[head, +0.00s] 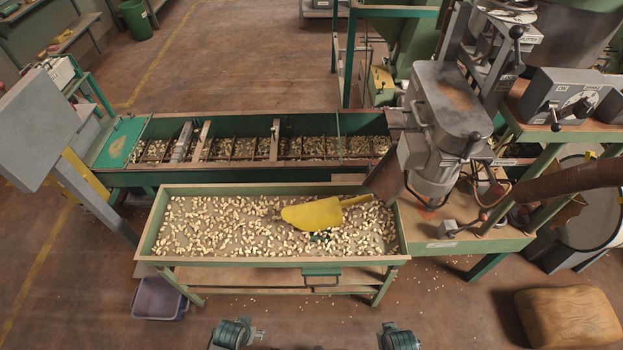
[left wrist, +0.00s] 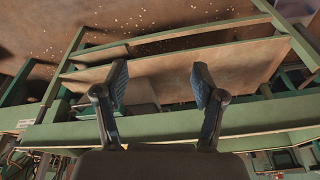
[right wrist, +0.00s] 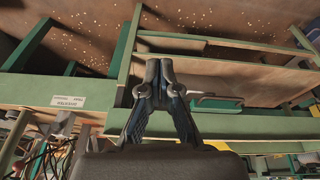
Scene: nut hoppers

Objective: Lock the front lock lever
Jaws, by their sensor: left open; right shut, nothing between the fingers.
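Several black-knobbed levers sit on the grey machine at right in the head view: a lever on the upper column (head: 517,33), a lever on the machine head (head: 474,137) and a lever by the dial box (head: 555,116). A small grey fitting with a handle (head: 449,228) sits on the machine table's front edge. I cannot tell which is the front lock lever. My left gripper (left wrist: 160,82) is open and empty. My right gripper (right wrist: 158,72) is shut and empty. Both are at the front of the bench, far from these levers.
A green-framed hopper tray (head: 160,192) of nuts with a yellow scoop (head: 312,214) stands ahead. A longer green trough (head: 330,124) lies behind it. A purple bin (head: 158,299) is at left, a brown sack (head: 568,318) at right.

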